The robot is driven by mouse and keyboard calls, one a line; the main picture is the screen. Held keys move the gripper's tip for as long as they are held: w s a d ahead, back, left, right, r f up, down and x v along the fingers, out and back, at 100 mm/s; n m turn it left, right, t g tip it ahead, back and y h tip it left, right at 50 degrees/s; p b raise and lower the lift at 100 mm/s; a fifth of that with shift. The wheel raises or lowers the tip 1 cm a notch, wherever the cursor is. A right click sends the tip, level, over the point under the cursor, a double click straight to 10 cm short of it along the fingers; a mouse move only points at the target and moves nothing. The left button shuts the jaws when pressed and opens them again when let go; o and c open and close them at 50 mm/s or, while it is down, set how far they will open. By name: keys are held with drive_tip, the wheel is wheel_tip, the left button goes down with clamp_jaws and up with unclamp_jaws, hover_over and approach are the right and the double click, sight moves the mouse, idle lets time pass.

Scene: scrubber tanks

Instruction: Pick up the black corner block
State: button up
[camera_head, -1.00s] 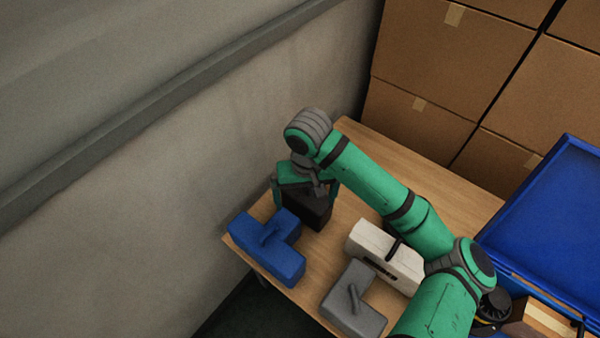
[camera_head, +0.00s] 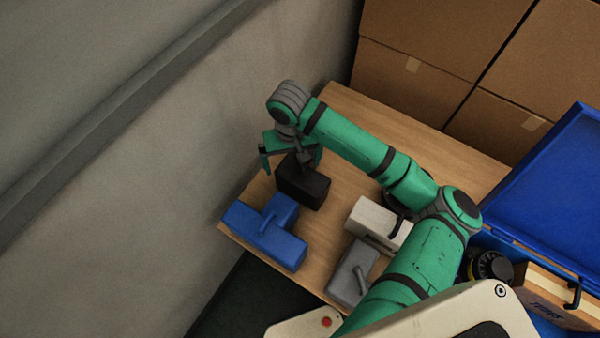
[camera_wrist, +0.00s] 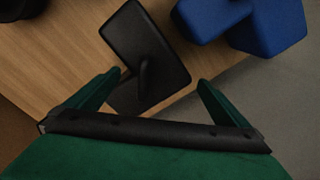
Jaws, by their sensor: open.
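The black corner block (camera_head: 300,188) sits on the wooden table behind the blue block, with its upright handle rising towards my gripper. My gripper (camera_head: 291,160) is open, its green fingers spread just above and behind the block. In the wrist view the black block (camera_wrist: 140,38) lies ahead of and partly between the open fingers of my gripper (camera_wrist: 160,78). Its handle (camera_wrist: 143,78) shows between the fingertips, and neither finger visibly touches it.
A blue block (camera_head: 262,235) stands close by at the table's front left; a white block (camera_head: 375,218) and a grey block (camera_head: 348,275) stand to the right. A blue open case (camera_head: 555,190) is at the right. A wall runs along the left. Cardboard boxes (camera_head: 420,65) stand behind.

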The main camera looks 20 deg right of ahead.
sight(292, 168)
drive_tip(key=f, duration=0.4)
drive_tip(key=shift+a+f, duration=0.2)
drive_tip(key=shift+d, duration=0.1)
drive_tip(key=c, duration=1)
